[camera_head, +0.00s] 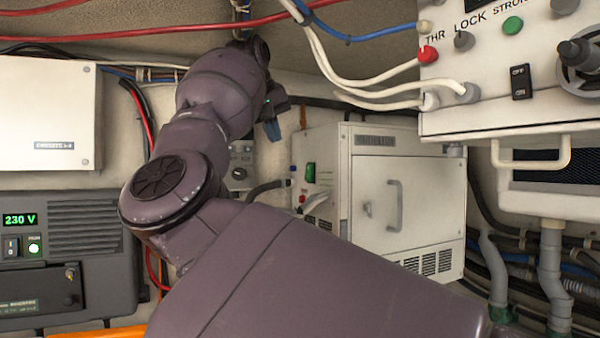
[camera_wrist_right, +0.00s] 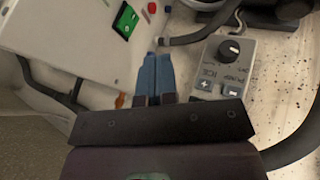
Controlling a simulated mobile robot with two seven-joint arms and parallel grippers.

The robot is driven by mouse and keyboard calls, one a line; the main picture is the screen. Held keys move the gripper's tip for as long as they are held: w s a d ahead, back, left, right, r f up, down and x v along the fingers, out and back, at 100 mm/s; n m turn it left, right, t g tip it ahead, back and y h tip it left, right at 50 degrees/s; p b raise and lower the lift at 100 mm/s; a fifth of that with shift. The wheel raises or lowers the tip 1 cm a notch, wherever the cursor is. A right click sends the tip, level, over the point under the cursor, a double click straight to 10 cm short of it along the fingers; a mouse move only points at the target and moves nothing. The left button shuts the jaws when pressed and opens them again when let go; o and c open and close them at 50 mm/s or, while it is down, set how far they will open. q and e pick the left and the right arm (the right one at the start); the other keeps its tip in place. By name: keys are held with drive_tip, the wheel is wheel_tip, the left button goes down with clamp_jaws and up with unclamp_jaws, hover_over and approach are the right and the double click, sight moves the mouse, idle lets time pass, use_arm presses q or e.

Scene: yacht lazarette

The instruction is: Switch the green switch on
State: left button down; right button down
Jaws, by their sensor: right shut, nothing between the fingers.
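The green rocker switch (camera_head: 311,173) sits on the narrow left side of a white cabinet (camera_head: 368,138). The switch shows at the top of the right wrist view (camera_wrist_right: 125,19), in a dark frame. My right gripper (camera_head: 272,131) has blue fingers and is in front of and above the switch, apart from it. In the wrist view its fingers (camera_wrist_right: 157,72) are together and empty, pointing toward the area between the cabinet and a grey control box (camera_wrist_right: 222,68). Which way the rocker is tipped I cannot tell. My left gripper is out of view.
A red button (camera_wrist_right: 152,8) and a dark hose (camera_wrist_right: 200,33) are close to the switch. My right arm crosses the middle of the head view. A control panel (camera_head: 480,90) with a handle hangs at upper right, and a 230 V unit (camera_head: 85,245) stands at left.

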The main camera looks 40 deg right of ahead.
sight(309, 173)
drive_tip(key=d+f, duration=0.3)
drive_tip(key=d+f+p, duration=0.1)
drive_tip(key=d+f, duration=0.1)
drive_tip(key=d, duration=0.1)
drive_tip(key=w+d+f, duration=0.1)
drive_tip(key=d+f, duration=0.2)
drive_tip(key=shift+f, duration=0.35)
drive_tip(key=shift+s, duration=0.1)
idle(0.3)
